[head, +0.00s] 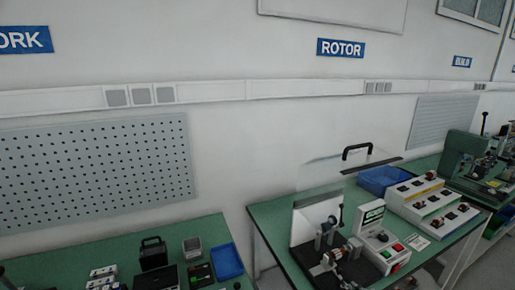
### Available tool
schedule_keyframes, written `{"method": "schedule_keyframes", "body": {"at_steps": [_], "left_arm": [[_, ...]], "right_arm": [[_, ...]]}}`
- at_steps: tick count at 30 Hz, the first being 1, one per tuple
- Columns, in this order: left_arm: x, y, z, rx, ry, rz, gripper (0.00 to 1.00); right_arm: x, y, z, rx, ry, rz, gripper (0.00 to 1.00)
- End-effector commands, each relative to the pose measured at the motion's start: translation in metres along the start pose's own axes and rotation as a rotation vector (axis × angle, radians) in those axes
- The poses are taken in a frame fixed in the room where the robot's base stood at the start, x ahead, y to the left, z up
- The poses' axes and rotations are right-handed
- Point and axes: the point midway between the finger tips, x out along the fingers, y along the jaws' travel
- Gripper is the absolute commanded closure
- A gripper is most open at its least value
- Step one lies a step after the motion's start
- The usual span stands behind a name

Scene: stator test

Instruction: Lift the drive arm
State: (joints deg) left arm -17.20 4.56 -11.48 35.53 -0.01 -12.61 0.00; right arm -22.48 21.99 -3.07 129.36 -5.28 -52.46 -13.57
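A test rig (338,260) stands on the green bench at the lower right, below the ROTOR sign. It has a dark base, a copper-coloured cylindrical part lying across it and an upright lever with a dark round end (341,208). Which part is the drive arm I cannot tell for sure; this lever may belong to it. A white control box (378,236) with a green display, a dark knob and red and green buttons stands just right of the rig. A clear cover with a black handle (357,149) is above and behind the rig. Neither gripper is in view.
The right green bench (268,219) also holds a blue bin (383,179), a stepped white panel (432,203) and a green machine (467,153). A left bench carries small devices and a blue tray (227,261). A gap separates the benches.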

Motion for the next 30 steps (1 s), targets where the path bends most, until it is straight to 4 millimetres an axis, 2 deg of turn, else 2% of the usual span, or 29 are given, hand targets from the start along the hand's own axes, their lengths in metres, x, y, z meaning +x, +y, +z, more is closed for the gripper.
{"method": "schedule_keyframes", "body": {"at_steps": [1, 9, 15, 30], "left_arm": [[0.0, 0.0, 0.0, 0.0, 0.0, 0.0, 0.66], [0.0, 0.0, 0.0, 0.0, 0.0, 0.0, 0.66], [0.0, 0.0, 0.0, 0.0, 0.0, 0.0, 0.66], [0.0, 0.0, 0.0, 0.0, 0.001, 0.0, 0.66]], "right_arm": [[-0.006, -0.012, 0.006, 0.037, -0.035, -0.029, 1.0], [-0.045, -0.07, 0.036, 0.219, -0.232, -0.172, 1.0], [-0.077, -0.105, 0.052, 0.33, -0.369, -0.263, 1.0], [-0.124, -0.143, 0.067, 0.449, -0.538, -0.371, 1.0]]}}
